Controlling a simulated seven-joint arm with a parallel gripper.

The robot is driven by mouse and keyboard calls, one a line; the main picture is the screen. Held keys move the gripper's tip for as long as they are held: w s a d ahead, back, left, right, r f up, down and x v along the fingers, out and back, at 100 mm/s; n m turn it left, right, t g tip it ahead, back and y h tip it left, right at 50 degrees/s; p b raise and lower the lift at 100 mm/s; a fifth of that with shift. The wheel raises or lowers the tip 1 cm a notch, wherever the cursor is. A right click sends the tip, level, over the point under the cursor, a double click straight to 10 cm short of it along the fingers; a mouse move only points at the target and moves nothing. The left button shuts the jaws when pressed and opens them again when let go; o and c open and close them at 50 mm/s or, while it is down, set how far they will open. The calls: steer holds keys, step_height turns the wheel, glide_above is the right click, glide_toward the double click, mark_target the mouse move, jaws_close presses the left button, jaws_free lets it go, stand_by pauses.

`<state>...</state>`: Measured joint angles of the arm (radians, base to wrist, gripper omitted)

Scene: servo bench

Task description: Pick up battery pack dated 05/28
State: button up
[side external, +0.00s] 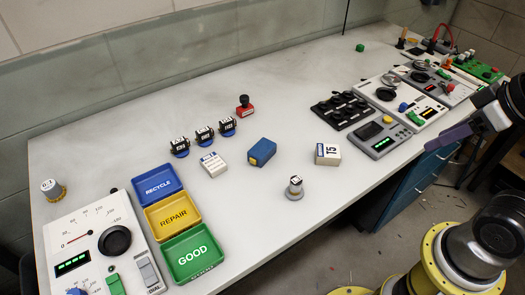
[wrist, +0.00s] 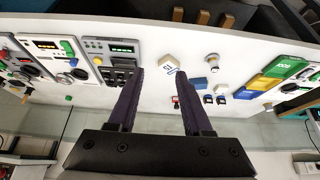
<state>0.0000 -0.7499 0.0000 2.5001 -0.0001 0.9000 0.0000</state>
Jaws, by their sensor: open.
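No date reading 05/28 is legible in either view, so I cannot tell which block is that battery pack. A white block marked 15 (side external: 327,154) lies on the bench; in the wrist view a white block with blue marks (wrist: 168,62) shows between and beyond my fingers. A blue block with a yellow end (side external: 262,152) and a white block with small blue print (side external: 213,163) lie to its left in the side view. My gripper (wrist: 160,76) is open and empty, raised over the bench's right side; it also shows in the side view (side external: 440,143).
Several small black-and-blue units, a red stamp (side external: 244,105) and a grey knob (side external: 295,187) stand nearby. Control panels crowd the right. The middle front is clear.

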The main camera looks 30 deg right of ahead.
stand_by(0.4)
steer(key=o, duration=0.7)
